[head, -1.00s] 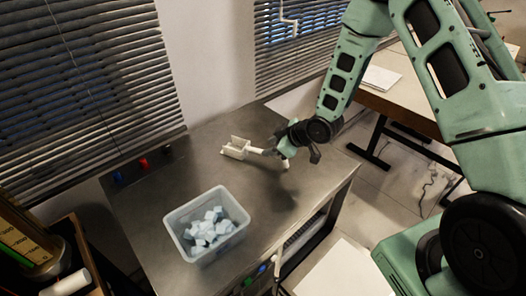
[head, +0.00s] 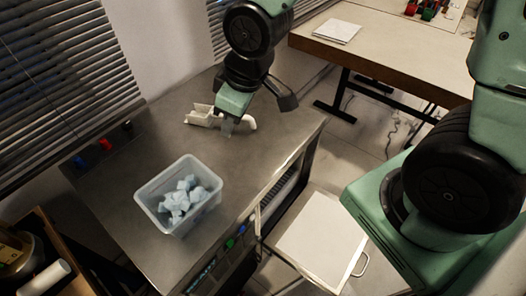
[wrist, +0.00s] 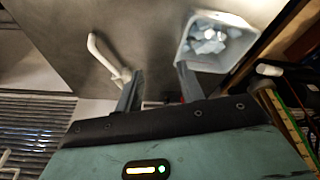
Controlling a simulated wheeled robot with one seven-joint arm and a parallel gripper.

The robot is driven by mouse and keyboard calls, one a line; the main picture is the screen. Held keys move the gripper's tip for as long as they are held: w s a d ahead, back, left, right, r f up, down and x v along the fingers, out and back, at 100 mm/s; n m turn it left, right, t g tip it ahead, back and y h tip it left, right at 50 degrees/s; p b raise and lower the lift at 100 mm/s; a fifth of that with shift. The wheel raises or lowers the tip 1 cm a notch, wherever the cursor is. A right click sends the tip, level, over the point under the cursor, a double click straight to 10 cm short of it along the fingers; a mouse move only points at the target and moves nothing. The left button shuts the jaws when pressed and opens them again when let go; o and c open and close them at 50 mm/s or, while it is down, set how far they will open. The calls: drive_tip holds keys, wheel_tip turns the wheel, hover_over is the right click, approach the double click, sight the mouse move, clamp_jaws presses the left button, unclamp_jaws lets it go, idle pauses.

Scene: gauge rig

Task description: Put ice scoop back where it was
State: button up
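The white ice scoop (head: 201,116) lies on the grey metal counter, its handle (head: 249,122) toward the right. In the wrist view its curved handle (wrist: 103,55) shows just left of my left finger; the bowl is largely hidden there. My gripper (head: 228,130) is over the scoop in the head view and covers its middle. In the wrist view my gripper's fingers (wrist: 158,82) are spread apart with nothing visible between them. I cannot tell whether a finger touches the scoop. A translucent bin (head: 152,205) of pale blue ice cubes (head: 183,196) stands nearer on the counter.
The metal counter (head: 120,187) is clear between bin and scoop. Small red (head: 105,144) and blue (head: 80,162) items sit at its back left edge. A white panel with a handle (head: 322,238) juts out front right. A table (head: 395,50) stands behind, right.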

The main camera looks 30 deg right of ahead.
drive_tip(key=s+a+r+g, duration=0.1)
drive_tip(key=s+r, duration=0.1)
drive_tip(key=s, duration=0.5)
drive_tip(key=s+r+g+h, duration=0.1)
drive_tip(key=s+r, duration=0.2)
drive_tip(key=s, duration=0.5)
drive_tip(key=shift+a+m+g, duration=0.3)
drive_tip(key=shift+a+g, duration=0.05)
drive_tip(key=shift+g, duration=0.05)
